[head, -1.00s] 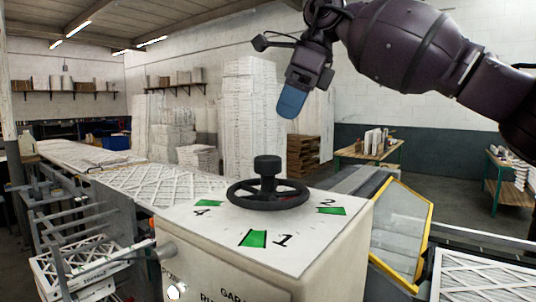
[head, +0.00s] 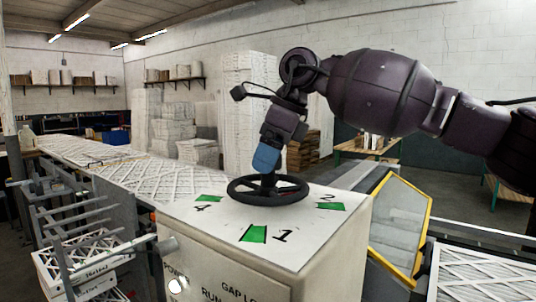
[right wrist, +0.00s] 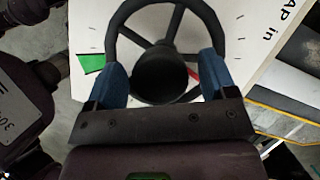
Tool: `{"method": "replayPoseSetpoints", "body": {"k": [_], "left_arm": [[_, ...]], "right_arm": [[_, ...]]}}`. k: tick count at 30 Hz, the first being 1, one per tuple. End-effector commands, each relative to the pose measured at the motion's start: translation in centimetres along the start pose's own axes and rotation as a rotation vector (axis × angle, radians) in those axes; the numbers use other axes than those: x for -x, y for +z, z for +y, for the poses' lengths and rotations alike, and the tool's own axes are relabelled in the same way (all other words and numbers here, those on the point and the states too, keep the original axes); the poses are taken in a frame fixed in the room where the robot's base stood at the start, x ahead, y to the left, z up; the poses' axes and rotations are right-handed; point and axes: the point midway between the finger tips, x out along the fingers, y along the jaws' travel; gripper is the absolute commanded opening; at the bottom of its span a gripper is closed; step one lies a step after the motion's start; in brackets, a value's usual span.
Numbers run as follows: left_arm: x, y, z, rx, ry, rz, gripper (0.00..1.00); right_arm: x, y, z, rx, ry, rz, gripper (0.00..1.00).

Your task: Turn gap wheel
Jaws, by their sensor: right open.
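The gap wheel (head: 290,190) is a black handwheel with spokes, lying flat on top of a white machine cabinet (head: 300,250). Green marks with the numbers 1, 2 and 4 lie around it. My right gripper (head: 267,160) points down over the wheel's centre, and its blue fingers hide most of the knob. In the right wrist view, the open blue fingers (right wrist: 163,78) stand on either side of the black round knob (right wrist: 160,74), with gaps visible between. I cannot tell how deep the fingers reach. The wheel's rim (right wrist: 118,28) shows beyond them. My left gripper is not in view.
A yellow-framed clear guard (head: 400,225) stands tilted right of the cabinet. A conveyor with white lattice filters (head: 150,180) runs behind and left. Metal racks (head: 75,220) stand at the left. Stacked boxes (head: 250,110) are at the back.

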Motion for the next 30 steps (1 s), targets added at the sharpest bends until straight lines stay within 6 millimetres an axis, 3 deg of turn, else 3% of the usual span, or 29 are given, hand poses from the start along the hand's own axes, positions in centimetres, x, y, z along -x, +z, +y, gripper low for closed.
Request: {"method": "replayPoseSetpoints", "body": {"k": [8, 20, 30], "left_arm": [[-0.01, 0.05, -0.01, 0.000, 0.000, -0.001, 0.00], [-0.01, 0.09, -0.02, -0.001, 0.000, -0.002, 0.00], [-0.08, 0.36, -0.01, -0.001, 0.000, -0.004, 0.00]], "right_arm": [[-0.09, -0.01, 0.00, 0.000, 0.000, 0.000, 0.75], [-0.05, -0.01, -0.01, 0.000, 0.000, 0.000, 0.13], [-0.27, 0.47, 0.08, -0.035, -0.016, 0.000, 0.12]]}}
